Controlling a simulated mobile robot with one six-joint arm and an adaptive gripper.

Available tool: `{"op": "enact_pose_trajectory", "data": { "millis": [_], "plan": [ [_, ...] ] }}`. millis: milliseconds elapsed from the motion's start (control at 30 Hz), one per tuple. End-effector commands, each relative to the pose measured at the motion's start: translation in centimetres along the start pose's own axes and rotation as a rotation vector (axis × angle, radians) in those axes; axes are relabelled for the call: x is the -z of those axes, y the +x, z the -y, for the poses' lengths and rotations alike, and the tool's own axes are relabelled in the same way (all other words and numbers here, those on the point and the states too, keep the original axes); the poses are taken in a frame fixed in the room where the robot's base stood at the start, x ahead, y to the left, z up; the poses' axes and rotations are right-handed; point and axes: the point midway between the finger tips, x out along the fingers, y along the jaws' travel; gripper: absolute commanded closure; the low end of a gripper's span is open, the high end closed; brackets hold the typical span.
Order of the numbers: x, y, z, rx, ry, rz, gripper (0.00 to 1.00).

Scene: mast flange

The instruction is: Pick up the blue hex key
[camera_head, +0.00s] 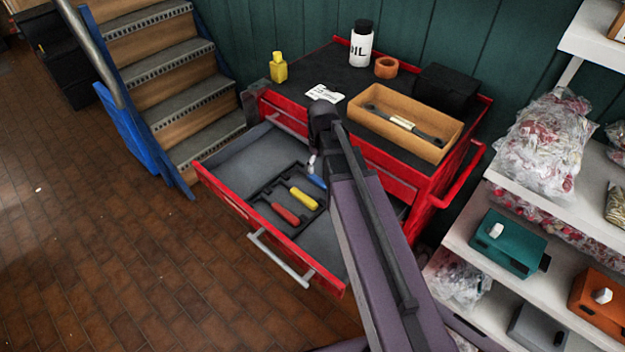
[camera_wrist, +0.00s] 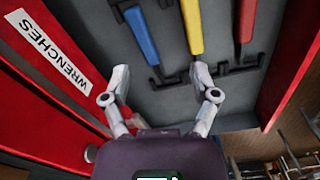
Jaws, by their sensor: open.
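The blue hex key (camera_head: 317,181) lies in a black holder in the open drawer, at the right end of a row with a yellow-handled tool (camera_head: 303,199) and a red-handled tool (camera_head: 285,214). In the head view my arm covers part of it. In the wrist view the blue handle (camera_wrist: 142,36) is ahead of my gripper (camera_wrist: 160,97), between the lines of its fingers and apart from them. The yellow handle (camera_wrist: 192,25) is near the right finger's line. My gripper is open and empty, over the drawer.
The red drawer front (camera_head: 250,225) is pulled out from a red cabinet. A red wall with a "WRENCHES" label (camera_wrist: 55,52) is close on the left in the wrist view. A tray (camera_head: 437,110) holding a wrench and an oil bottle (camera_head: 361,45) stand on top. Shelves are at right.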

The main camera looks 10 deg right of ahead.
Motion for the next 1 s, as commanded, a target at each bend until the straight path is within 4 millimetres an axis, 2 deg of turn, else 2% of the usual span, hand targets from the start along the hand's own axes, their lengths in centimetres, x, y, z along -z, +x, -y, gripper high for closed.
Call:
{"op": "enact_pose_trajectory", "data": {
  "millis": [33,100,300,733,1000],
  "plan": [
    [2.1,-0.3,-0.8,0.000,-0.052,0.000,0.23],
    [3.7,-0.4,-1.4,0.000,-0.122,0.000,0.23],
    [6.0,-0.6,-2.2,0.000,-0.243,0.000,0.23],
    [6.1,-0.5,-2.2,0.000,-0.259,0.000,0.23],
    [6.1,0.8,-2.1,0.000,-0.259,0.000,0.23]
  ]
}}
